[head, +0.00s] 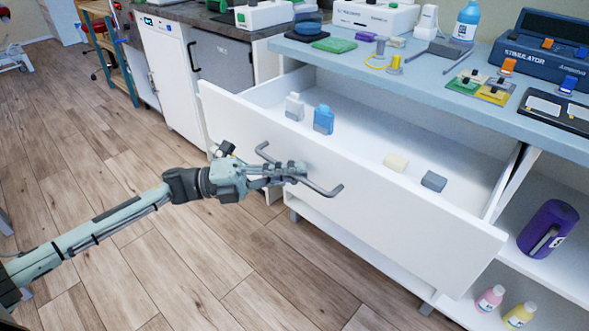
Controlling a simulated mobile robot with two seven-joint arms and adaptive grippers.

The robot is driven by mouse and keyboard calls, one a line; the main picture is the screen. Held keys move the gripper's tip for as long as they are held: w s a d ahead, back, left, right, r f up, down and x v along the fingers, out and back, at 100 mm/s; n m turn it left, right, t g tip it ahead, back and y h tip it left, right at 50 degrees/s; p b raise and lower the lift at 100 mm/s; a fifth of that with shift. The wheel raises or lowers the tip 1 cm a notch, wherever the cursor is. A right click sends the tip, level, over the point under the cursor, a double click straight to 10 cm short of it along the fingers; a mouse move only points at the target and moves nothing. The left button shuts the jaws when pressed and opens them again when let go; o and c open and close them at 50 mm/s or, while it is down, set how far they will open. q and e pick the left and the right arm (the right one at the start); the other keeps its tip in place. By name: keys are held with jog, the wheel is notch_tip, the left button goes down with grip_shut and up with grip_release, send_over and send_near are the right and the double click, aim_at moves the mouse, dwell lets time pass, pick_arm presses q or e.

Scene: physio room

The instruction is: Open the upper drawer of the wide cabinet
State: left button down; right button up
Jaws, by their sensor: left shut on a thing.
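The wide cabinet has a pale blue top (437,78). Its upper drawer (400,220) has a white front and stands pulled well out, with its inside in view. My left gripper (300,174) is at the drawer front, shut on the dark bar handle (330,190). In the drawer are a white bottle (294,107), a blue bottle (323,119), a cream block (396,162) and a grey block (433,181). My right gripper is not in view.
An open shelf on the right holds a purple roll (548,229); pink (489,299) and yellow (519,315) bottles stand lower. A stimulator box (545,50) and other items sit on top. Wooden floor (130,215) in front is clear.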

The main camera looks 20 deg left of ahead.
pick_arm(q)
jog(key=c, duration=1.9)
grip_release()
jog(key=shift+a, duration=0.15)
jog(key=v, duration=1.2)
jog(key=shift+r, duration=0.1)
